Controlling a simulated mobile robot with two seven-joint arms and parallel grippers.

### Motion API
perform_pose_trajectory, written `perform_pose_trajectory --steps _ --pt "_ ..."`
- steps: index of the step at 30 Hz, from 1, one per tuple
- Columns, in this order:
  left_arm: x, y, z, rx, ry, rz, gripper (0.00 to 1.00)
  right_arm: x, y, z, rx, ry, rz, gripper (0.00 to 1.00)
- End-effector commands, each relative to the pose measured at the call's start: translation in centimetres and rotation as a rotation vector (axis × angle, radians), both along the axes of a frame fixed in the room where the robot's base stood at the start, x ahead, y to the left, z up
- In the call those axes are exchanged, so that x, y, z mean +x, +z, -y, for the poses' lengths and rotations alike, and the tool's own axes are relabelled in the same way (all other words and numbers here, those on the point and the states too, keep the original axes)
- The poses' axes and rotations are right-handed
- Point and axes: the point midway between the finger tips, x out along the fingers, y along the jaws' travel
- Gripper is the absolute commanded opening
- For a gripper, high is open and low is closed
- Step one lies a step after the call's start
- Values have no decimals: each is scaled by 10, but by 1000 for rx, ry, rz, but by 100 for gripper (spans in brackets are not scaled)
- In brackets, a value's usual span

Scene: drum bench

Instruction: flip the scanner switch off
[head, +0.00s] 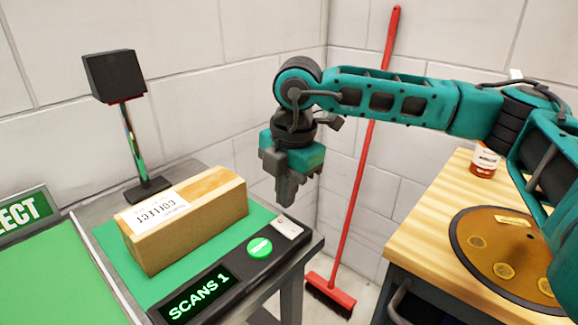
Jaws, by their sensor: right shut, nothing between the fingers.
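The scanner stands on the bench at the left: a black head (114,77) on a post, over a green mat (112,243). Its front panel carries a lit green display (197,297) reading "SCANS 1", a round green button (259,247) and a small pale switch plate (287,228) at the right end. The switch's position is too small to tell. My right gripper (287,200) points down above and behind the switch plate, shut and empty, apart from the panel. My left gripper is not in view.
A green "COLLECT" surface (62,280) is at the far left. A red broom (352,190) leans in the corner. A wooden table (425,235) at right holds a round brown lid (490,262) and a jar (485,160).

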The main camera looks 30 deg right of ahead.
Motion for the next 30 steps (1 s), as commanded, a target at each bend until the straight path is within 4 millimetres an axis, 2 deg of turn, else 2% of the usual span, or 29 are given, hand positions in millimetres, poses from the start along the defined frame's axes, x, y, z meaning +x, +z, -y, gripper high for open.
perform_pose_trajectory --steps 3,9,30 --pt "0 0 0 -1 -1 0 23 2 -20 0 -1 0 -3 0" --pt "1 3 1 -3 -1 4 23 4 -36 -1 0 -1 0 0" --pt "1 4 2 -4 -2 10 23 6 -43 -2 -16 1 -46 0"
